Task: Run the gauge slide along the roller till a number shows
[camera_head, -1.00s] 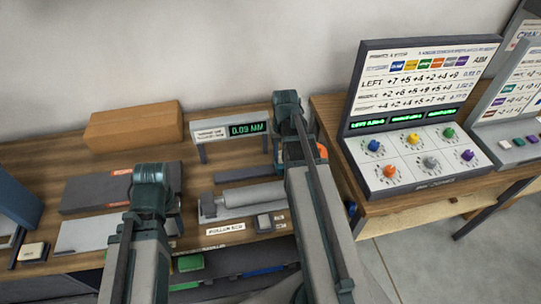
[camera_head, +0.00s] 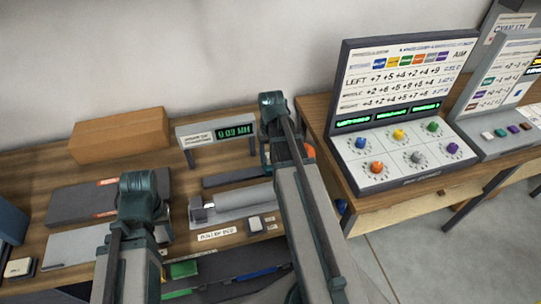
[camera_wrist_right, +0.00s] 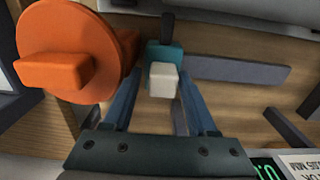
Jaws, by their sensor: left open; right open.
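A teal block with a pale square knob, which looks to be the gauge slide (camera_wrist_right: 163,82), sits at one end of a grey bar (camera_wrist_right: 238,71) in the right wrist view. My right gripper (camera_wrist_right: 160,90) is open, its two blue fingers on either side of the knob, apart from it. In the head view its tips are mostly hidden behind my arm. The light grey roller (camera_head: 243,198) lies on its stand in front of the bar. A small display (camera_head: 234,132) behind shows green digits, blurred, ending in MM. My left gripper (camera_head: 163,224) is open, partly hidden by its arm, left of the roller.
An orange disc with a grip (camera_wrist_right: 66,50) stands close beside my right fingers. A cardboard-coloured box (camera_head: 120,136) and a dark grey case (camera_head: 95,202) are at the left. A panel with coloured knobs (camera_head: 415,155) stands on the right table. A small grey button block (camera_head: 255,224) is before the roller.

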